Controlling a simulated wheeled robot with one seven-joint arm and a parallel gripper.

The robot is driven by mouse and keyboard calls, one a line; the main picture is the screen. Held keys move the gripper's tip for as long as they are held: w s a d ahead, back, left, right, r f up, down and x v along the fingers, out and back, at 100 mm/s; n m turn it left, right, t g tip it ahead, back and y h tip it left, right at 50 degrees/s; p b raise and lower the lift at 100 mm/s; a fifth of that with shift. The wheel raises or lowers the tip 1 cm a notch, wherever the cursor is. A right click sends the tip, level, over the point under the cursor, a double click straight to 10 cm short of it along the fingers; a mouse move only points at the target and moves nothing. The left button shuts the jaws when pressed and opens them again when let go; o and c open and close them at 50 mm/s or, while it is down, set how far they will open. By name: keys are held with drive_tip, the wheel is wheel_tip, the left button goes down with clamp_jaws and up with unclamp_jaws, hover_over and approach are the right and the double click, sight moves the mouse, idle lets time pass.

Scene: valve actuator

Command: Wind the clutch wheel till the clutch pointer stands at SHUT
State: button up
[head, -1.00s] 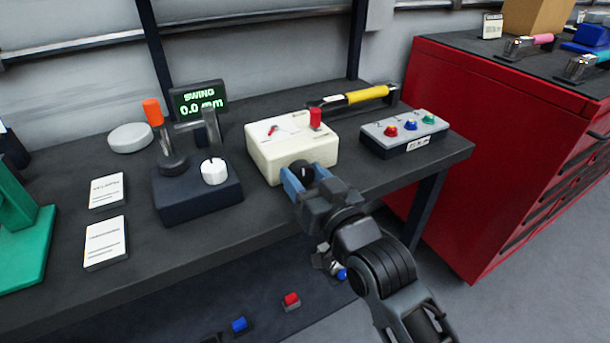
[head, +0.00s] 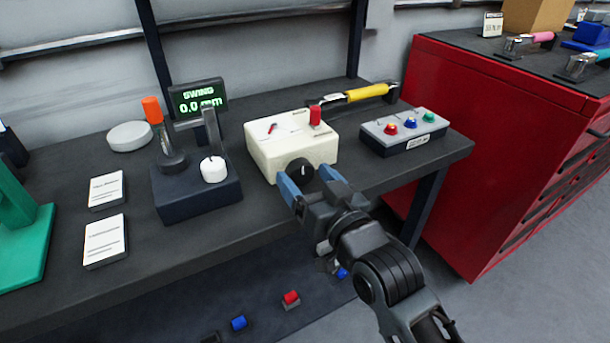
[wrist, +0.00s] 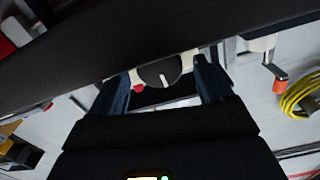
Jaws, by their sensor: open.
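The clutch wheel (head: 300,171) is a black round knob on the front face of a cream box (head: 262,158). In the wrist view the wheel (wrist: 158,73) shows a pale mark, close to upright, between the fingers. The clutch pointer (head: 272,128) appears to be the small red needle on the box's top; its scale lettering is too small to read. My gripper (head: 309,183) is open, with its blue fingers at either side of the wheel's front. I see no clear contact. In the wrist view my gripper (wrist: 163,80) is empty.
A red upright knob (head: 315,115) stands on the box's top. A dark unit (head: 195,192) with an orange-tipped lever and white knob is to the left. A button box (head: 405,135) and yellow-handled tool (head: 367,94) are to the right and behind.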

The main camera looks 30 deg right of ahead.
drive_tip(key=s, duration=0.6)
drive_tip(key=shift+s, duration=0.25)
drive_tip(key=s+f+g, duration=0.1)
drive_tip(key=s+f, duration=0.2)
drive_tip(key=s, duration=0.5)
drive_tip(key=s+f+g, duration=0.1)
drive_tip(key=s+f, duration=0.1)
drive_tip(key=s, duration=0.7)
drive_tip(key=s+r+n+g+p, duration=0.1)
drive_tip(key=s+r+n, duration=0.1)
drive_tip(key=s, duration=1.3)
drive_tip(key=shift+s+r, duration=0.25)
drive_tip(key=shift+r, duration=0.2)
